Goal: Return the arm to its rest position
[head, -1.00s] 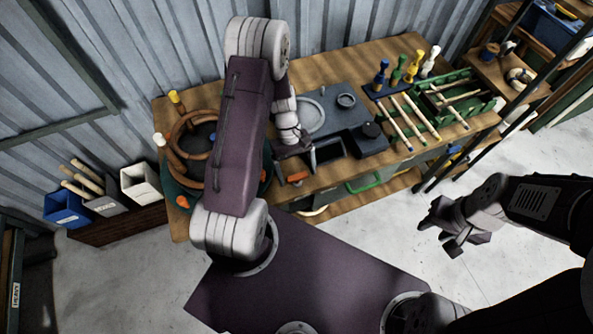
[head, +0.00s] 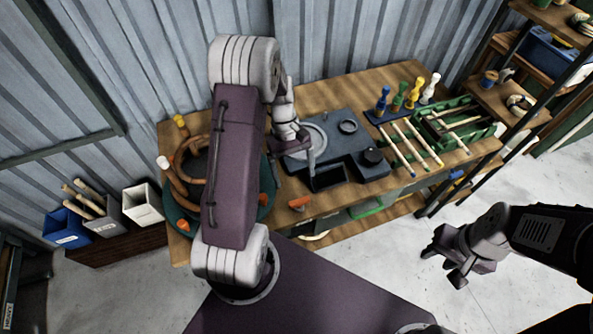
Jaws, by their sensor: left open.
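My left gripper (head: 294,158) hangs over the workbench, beside the round grey plate on the dark station. Its fingers are apart and I see nothing between them. My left arm rises from my base and bends over the bench's left part, hiding some of a round fixture (head: 190,212) with a bent rattan ring (head: 188,150) on it. My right gripper (head: 452,268) is over the bare floor, to the right of the bench, with its fingers apart and nothing between them.
The workbench (head: 320,204) carries a dark station (head: 340,135), a rack of coloured clamps (head: 386,116), rattan sticks (head: 418,143) and a green rack (head: 488,130). Bins (head: 142,203) stand at left. A shelf stands at right. Floor (head: 400,240) in front is clear.

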